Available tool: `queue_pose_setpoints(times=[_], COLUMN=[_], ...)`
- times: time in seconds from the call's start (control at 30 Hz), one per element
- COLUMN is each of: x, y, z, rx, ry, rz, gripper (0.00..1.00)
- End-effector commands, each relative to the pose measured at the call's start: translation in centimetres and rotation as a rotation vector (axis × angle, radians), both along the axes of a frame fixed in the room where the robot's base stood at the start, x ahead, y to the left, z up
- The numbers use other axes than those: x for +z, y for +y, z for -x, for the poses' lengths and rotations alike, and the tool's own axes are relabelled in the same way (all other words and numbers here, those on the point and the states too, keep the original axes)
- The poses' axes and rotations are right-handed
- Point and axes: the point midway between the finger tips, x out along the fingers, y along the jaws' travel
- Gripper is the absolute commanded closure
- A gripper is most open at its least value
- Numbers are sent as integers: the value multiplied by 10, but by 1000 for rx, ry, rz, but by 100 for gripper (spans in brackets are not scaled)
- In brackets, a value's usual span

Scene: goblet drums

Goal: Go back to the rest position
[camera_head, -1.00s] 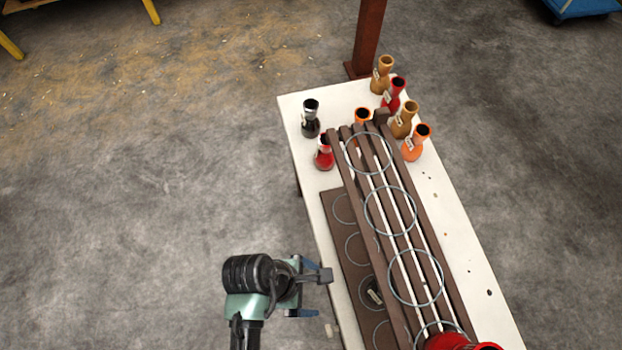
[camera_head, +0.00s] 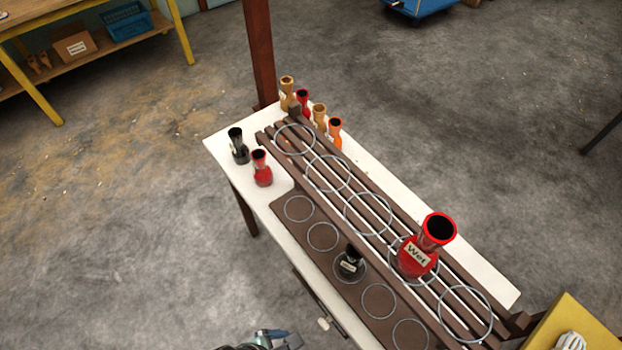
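My gripper (camera_head: 268,340) is only partly in view at the bottom edge, in front of the table's near side. Its fingers are cut off or hidden, and no drum shows in it. A large red goblet drum (camera_head: 416,258) labelled "Wet" stands upright at a ring on the slatted brown rack (camera_head: 375,190). A small black drum (camera_head: 348,264) stands in a ring on the brown mat (camera_head: 300,235). Another black drum (camera_head: 238,150) and a red drum (camera_head: 262,172) stand on the white table (camera_head: 222,150) at its left end.
Tan, red and orange drums (camera_head: 335,132) stand behind the rack's far end, near a rusty post (camera_head: 259,55). A yellow box (camera_head: 575,330) is at lower right. A yellow-legged bench (camera_head: 100,45) stands upper left. The concrete floor at left is clear.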

Motion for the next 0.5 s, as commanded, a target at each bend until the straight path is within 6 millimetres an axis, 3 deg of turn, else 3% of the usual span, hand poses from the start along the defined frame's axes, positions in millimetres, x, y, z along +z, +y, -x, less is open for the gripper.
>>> queue_pose_setpoints(times=[0.03, 0.27, 0.37, 0.5], x=[9, 59, 92, 155], y=[2, 10, 13, 15], z=[-19, -101, -140, -197], rx=[-30, -199, -278, -402], ry=[-58, -336, -475, -699], rz=[-24, -182, -271, -438], gripper=[0, 0, 0, 0])
